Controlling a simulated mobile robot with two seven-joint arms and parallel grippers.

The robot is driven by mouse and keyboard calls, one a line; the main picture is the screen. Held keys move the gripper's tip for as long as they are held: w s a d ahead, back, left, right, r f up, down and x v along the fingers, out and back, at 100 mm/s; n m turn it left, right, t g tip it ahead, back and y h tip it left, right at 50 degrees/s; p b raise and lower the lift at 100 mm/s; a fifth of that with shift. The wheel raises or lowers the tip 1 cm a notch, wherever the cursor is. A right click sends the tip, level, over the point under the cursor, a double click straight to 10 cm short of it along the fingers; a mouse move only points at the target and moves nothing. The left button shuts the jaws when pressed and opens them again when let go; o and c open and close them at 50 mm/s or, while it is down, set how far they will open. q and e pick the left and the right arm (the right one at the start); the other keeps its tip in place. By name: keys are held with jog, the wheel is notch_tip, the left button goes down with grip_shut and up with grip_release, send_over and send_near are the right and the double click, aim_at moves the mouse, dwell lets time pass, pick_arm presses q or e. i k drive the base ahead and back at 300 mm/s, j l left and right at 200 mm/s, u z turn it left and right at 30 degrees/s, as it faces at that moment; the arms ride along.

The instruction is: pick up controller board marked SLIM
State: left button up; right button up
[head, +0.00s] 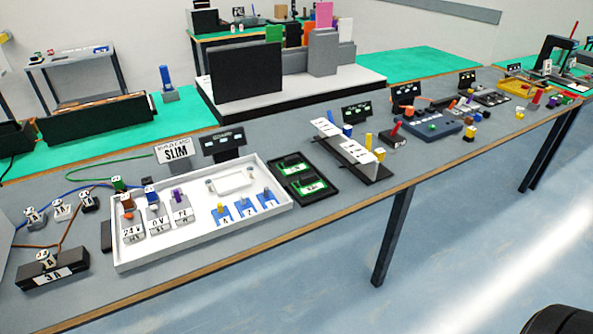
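Two green controller boards with black parts and small white labels lie in a black tray (284,181) near the middle of the bench. The farther board (291,165) and the nearer board (312,187) lie side by side. Their labels are too small to read, so I cannot tell which is marked SLIM. Neither of my grippers is in view.
A shallow white tray (140,258) left of the boards holds labelled grey and blue blocks and a white frame. A white-topped rack (345,143) stands just right. A black block marked 3A (52,275) and cables lie at left. The bench's front strip is clear.

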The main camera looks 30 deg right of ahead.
aim_at(292, 164)
jog(key=i+l+u, duration=0.15)
jog(key=l+u, duration=0.25)
jog(key=l, duration=0.65)
jog(key=l+u, duration=0.4)
jog(key=l, duration=0.6)
